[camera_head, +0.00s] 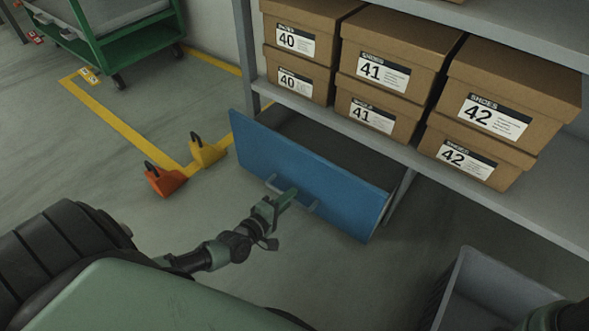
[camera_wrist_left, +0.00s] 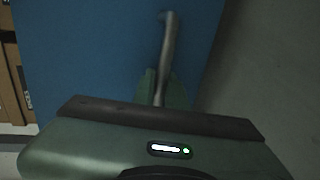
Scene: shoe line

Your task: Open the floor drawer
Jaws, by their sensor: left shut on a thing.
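The floor drawer (camera_head: 335,182) has a blue front panel and sits under the shelf, low at the floor. Its front stands out from the shelf's lower board, and a dark gap shows behind its top edge. My left gripper (camera_head: 285,197) is shut on the grey bar handle (camera_head: 312,207) in the middle of the blue front. In the left wrist view the handle (camera_wrist_left: 169,45) runs down between the fingers (camera_wrist_left: 162,88), against the blue panel (camera_wrist_left: 85,55). My right gripper is not seen; only part of my right arm shows at the lower right corner.
Shoe boxes (camera_head: 375,75) labelled 40, 41 and 42 stand on the shelf (camera_head: 465,185) above the drawer. A grey bin (camera_head: 462,285) stands at the lower right. Orange (camera_head: 165,180) and yellow (camera_head: 207,152) objects sit on the floor left of the drawer. A green cart (camera_head: 110,45) stands at the back left.

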